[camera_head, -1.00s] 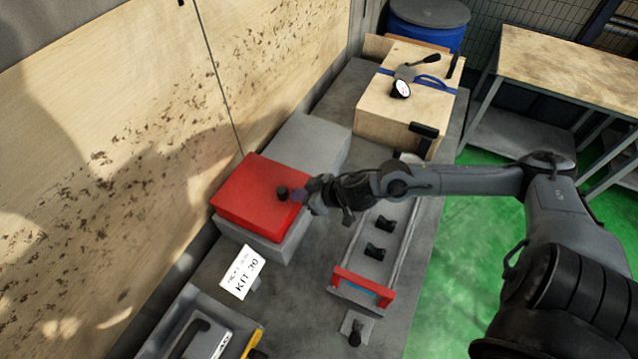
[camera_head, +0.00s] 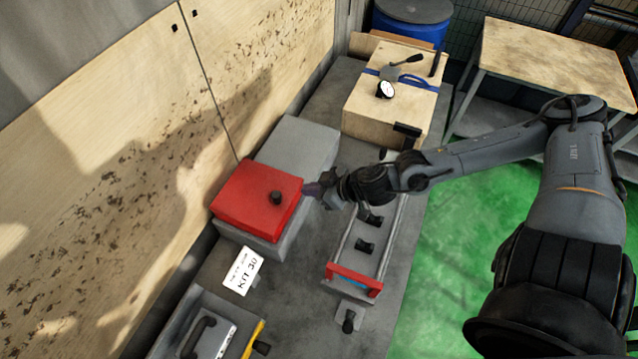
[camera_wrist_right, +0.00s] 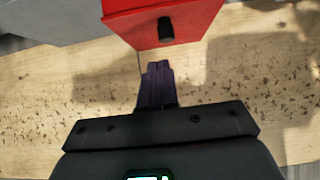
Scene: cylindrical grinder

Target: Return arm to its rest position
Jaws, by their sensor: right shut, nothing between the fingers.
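My right gripper (camera_head: 312,189) is shut and empty. In the head view it shows just to the right of a red box lid (camera_head: 250,205) with a black knob (camera_head: 276,198). My right arm reaches in from the right edge, over the bench. In the right wrist view the closed fingers (camera_wrist_right: 157,84) stand in the middle, with the red lid (camera_wrist_right: 185,22) and its black knob (camera_wrist_right: 165,27) beyond them. A gap shows between the fingertips and the lid in that view. My left gripper is in neither view.
A tray with red ends (camera_head: 353,280) and black holders lies below my right arm. A wooden box (camera_head: 400,105) with a dial gauge stands at the back. A KIT 30 sign (camera_head: 243,270) and a grey case (camera_head: 213,335) are at the front. Green floor (camera_head: 440,240) is clear.

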